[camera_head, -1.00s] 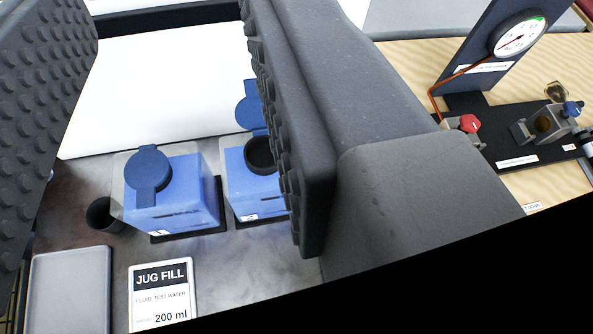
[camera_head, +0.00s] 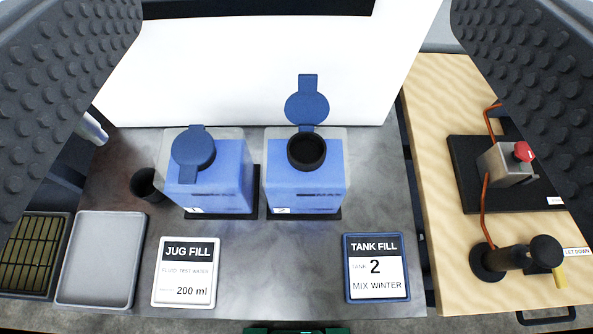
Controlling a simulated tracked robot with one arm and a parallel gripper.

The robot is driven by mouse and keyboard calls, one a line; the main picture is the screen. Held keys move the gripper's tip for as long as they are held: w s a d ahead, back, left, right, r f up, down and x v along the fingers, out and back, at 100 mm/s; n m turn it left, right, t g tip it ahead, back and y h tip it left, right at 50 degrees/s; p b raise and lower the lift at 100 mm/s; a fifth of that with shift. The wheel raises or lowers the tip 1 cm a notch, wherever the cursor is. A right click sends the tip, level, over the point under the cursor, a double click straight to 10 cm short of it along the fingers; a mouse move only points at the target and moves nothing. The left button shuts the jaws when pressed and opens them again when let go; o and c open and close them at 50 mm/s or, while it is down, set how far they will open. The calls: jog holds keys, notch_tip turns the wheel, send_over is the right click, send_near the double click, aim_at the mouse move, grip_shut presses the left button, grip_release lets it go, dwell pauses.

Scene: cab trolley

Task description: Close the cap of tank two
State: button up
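Tank two (camera_head: 305,180) is a blue-filled clear tank on the grey bench, the right one of two. Its blue cap (camera_head: 307,106) is swung open, standing back behind the black round filler neck (camera_head: 306,151). Tank one (camera_head: 222,182), to its left, has its blue cap (camera_head: 194,150) lying over its opening. My gripper (camera_head: 297,70) shows as two wide-apart dark studded fingers at the upper left and upper right. It is open, with nothing between the fingers close up. The tanks appear beyond and between them.
A grey tray (camera_head: 98,260), a black cup (camera_head: 147,184) and a JUG FILL card (camera_head: 186,272) are at left. A TANK FILL card (camera_head: 376,268) reading tank 2 lies in front. A wooden board (camera_head: 450,270) with a red-knobbed valve (camera_head: 508,163) is at right. A white panel (camera_head: 250,70) stands behind.

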jog(key=shift+w+f, duration=0.1)
jog(key=c, duration=0.5)
jog(key=w+f, duration=0.1)
jog(key=f, duration=0.1)
jog(key=w+f+g+h+p, duration=0.1)
jog(key=w, duration=0.1)
jog(key=w+a+f+n+g+p, duration=0.1)
jog(key=f, duration=0.1)
jog(key=shift+w+a+f+h, duration=0.1)
jog(key=shift+w+f+h, duration=0.25)
jog(key=shift+w+h, duration=0.05)
grip_shut()
jog(key=n+g+h+p, duration=0.5)
jog(key=h, duration=0.2)
send_near(307, 101)
notch_tip(307, 101, up, 3)
jog(key=w+a+f+n+t+h+p, duration=0.1)
jog(key=a+f+n+t+h+p, duration=0.1)
jog(key=a+f+n+h, duration=0.25)
jog(key=r+x, duration=0.1)
jog(key=x, duration=0.8)
jog(key=shift+w+d+f+m, duration=0.25)
jog(key=shift+w+f+m, duration=0.15)
jog(key=shift+f+m, duration=0.05)
